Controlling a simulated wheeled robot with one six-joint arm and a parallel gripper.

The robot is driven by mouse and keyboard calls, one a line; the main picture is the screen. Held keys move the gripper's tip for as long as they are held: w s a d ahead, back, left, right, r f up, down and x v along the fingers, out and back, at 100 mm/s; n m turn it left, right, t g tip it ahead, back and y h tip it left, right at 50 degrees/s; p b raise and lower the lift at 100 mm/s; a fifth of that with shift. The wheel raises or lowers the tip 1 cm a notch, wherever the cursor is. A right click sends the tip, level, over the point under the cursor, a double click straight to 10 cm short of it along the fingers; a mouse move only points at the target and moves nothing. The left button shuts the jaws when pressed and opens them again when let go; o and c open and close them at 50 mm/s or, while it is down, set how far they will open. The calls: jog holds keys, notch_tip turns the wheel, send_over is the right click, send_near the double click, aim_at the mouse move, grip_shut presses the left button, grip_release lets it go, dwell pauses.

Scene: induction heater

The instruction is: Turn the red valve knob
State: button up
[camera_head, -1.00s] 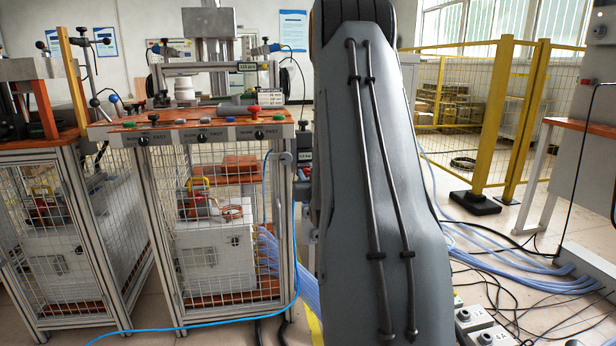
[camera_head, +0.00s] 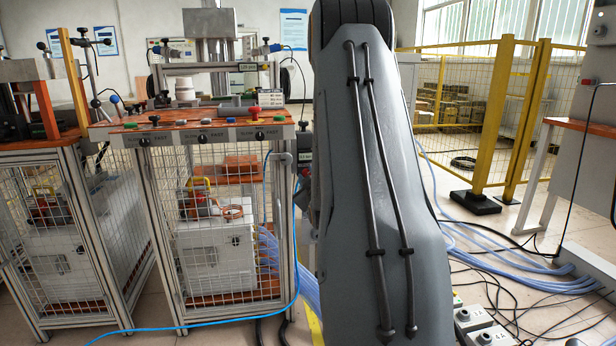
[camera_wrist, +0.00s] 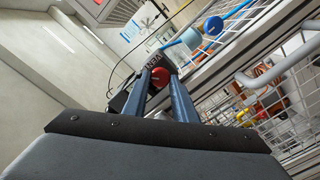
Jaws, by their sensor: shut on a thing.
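The red valve knob (camera_wrist: 160,76) shows in the wrist view, between the two blue-grey fingers of my gripper (camera_wrist: 159,74). The fingers are shut on it, one on each side. Dark fittings surround it, and its base is partly hidden by the fingers. In the head view my own arm blocks the sight of my gripper and of this knob. A separate red button (camera_head: 254,113) stands on the orange top of the caged bench, left of my arm.
The caged bench (camera_head: 217,134) stands left of my arm, with black dials on its front edge. In the wrist view a blue round knob (camera_wrist: 213,25) and wire mesh (camera_wrist: 290,60) are close to my gripper. Blue hoses (camera_head: 490,270) and cables lie on the floor at right.

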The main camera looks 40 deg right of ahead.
jog(key=n, duration=0.5)
jog(key=shift+f+n, duration=0.1)
jog(key=shift+n, duration=0.2)
jog(key=shift+a+n, duration=0.1)
jog(key=shift+n, duration=2.1)
jog(key=o, duration=1)
jog(key=v, duration=0.7)
jog(key=shift+s+a+p, duration=0.15)
jog(key=shift+s+p, duration=0.25)
